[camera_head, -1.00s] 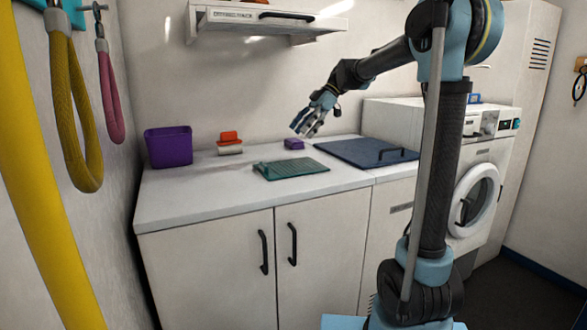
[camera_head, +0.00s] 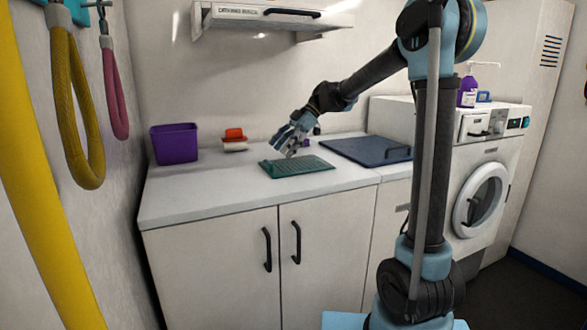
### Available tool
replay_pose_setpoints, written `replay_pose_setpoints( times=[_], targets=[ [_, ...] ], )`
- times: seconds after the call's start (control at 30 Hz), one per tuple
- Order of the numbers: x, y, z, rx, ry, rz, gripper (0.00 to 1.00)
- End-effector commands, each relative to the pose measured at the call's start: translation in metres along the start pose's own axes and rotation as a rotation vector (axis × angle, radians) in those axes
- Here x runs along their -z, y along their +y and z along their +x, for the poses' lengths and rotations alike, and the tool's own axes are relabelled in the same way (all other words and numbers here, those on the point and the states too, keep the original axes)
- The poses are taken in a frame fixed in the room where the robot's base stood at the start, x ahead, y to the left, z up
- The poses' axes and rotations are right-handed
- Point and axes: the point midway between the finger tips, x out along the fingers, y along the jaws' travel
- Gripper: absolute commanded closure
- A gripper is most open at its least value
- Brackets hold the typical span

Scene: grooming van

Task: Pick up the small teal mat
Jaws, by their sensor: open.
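The small teal mat (camera_head: 297,167) lies flat on the white counter, near the middle, with a raised part at its left end. My gripper (camera_head: 283,154) is open and points down and to the left, just above the back edge of the mat in the picture. Nothing shows between its fingers. I cannot tell from this view whether the fingertips touch the mat.
On the counter (camera_head: 215,200), a purple bin (camera_head: 175,144) and an orange-and-white brush (camera_head: 234,140) stand left of the mat. A dark blue panel with a handle (camera_head: 358,150) lies to the right. A small purple object (camera_head: 305,142) is partly hidden behind my gripper. A shelf (camera_head: 268,18) hangs above.

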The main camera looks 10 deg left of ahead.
Motion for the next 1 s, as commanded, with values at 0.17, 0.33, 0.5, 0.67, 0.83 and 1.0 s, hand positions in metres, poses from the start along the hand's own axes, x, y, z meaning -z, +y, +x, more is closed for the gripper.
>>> replay_pose_setpoints(
  times=[0.17, 0.33, 0.5, 0.67, 0.83, 1.0],
  targets=[
    [0.000, 0.000, 0.008, -0.001, 0.000, 0.000, 0.18],
    [0.003, 0.001, 0.021, 0.000, 0.000, -0.002, 0.18],
    [0.006, 0.001, 0.044, 0.001, 0.000, -0.002, 0.18],
    [0.006, 0.001, 0.058, 0.000, 0.000, -0.001, 0.18],
    [0.006, 0.001, 0.059, 0.000, 0.000, 0.000, 0.18],
    [0.006, 0.001, 0.059, 0.000, 0.000, 0.000, 0.50]
  ],
)
